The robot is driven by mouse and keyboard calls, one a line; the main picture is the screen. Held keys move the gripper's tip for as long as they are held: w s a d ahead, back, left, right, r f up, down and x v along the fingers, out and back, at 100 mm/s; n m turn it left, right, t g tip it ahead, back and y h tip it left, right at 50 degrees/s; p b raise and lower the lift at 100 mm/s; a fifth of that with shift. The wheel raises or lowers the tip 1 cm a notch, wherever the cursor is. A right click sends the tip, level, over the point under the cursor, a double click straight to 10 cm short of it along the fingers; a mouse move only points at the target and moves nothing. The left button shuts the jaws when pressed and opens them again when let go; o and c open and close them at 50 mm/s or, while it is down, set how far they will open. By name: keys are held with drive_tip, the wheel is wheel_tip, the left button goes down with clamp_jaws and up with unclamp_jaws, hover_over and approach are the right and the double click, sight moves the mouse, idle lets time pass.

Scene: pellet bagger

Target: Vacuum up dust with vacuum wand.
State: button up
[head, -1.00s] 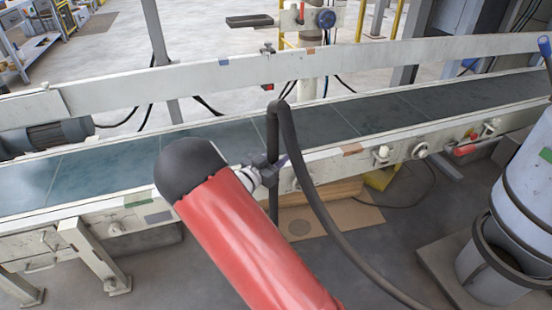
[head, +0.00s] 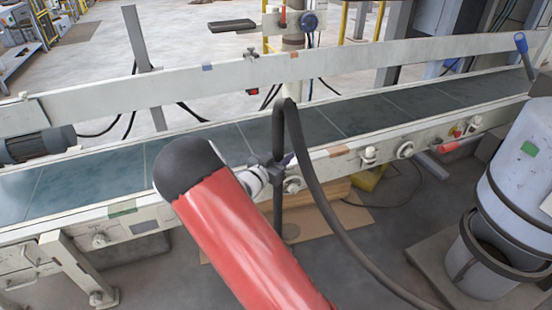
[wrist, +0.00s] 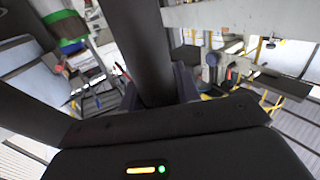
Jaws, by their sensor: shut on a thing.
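My gripper (head: 274,170) is shut on the dark upright tube of the vacuum wand (head: 278,132), in front of the conveyor. The wand's top bends over into a dark hose (head: 335,215) that runs down to the right. Its lower end hangs near a small grey round patch (head: 291,231) on the brown sheet below; I cannot tell whether it touches, or whether the patch is dust. In the wrist view the tube (wrist: 146,45) stands between the fingers of my gripper (wrist: 158,96). No other dust is clear.
The conveyor (head: 215,138) with its pale rails crosses the view behind the wand. A grey drum-shaped vacuum (head: 507,185) stands at the right with dark hose around it. A brown sheet (head: 325,222) lies on the floor under the conveyor, near a yellow object (head: 369,178).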

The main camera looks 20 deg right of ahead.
drive_tip(key=d+b, duration=0.6)
drive_tip(key=d, duration=1.3)
drive_tip(key=shift+w+d, duration=0.3)
drive_tip(key=shift+w, duration=0.05)
idle(0.9)
drive_tip(key=shift+r, duration=0.1)
